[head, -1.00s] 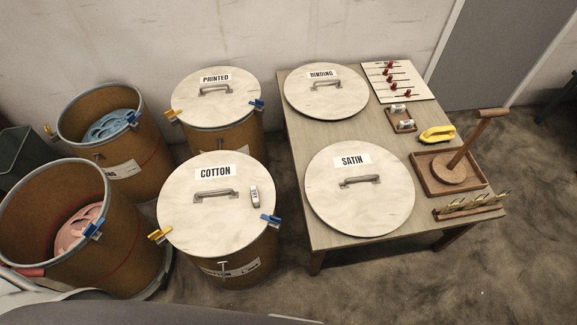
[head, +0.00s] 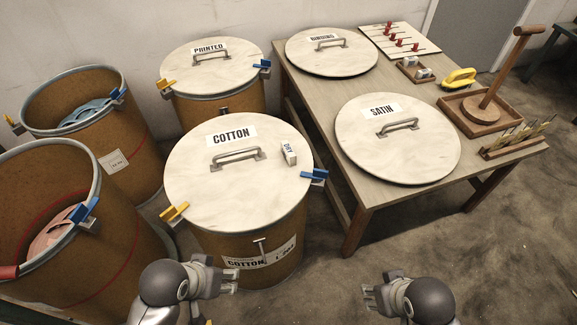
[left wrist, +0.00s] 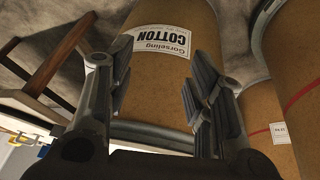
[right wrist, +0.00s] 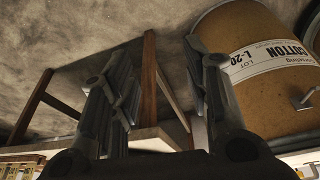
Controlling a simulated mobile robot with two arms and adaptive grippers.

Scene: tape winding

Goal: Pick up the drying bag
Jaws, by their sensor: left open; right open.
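The drying bag (head: 289,153) is a small white packet with dark lettering. It lies on the right part of the COTTON lid (head: 215,195), right of the lid's handle. My left gripper (head: 236,280) is in front of the COTTON drum, below the lid, open and empty; in the left wrist view its two fingers (left wrist: 160,95) stand apart before the drum's label. My right gripper (head: 366,292) is open and empty, low and right of the drum; its parted fingers also show in the right wrist view (right wrist: 160,95). Both are apart from the bag, which neither wrist view shows.
Blue (head: 314,177) and yellow (head: 174,212) clips sit on the COTTON drum's rim. Open drums (head: 105,165) stand left; the PRINTED drum (head: 212,65) is behind. The table (head: 360,199) at right bears the SATIN lid (head: 400,150), the BINDING lid (head: 330,58) and a wooden stand (head: 490,108).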

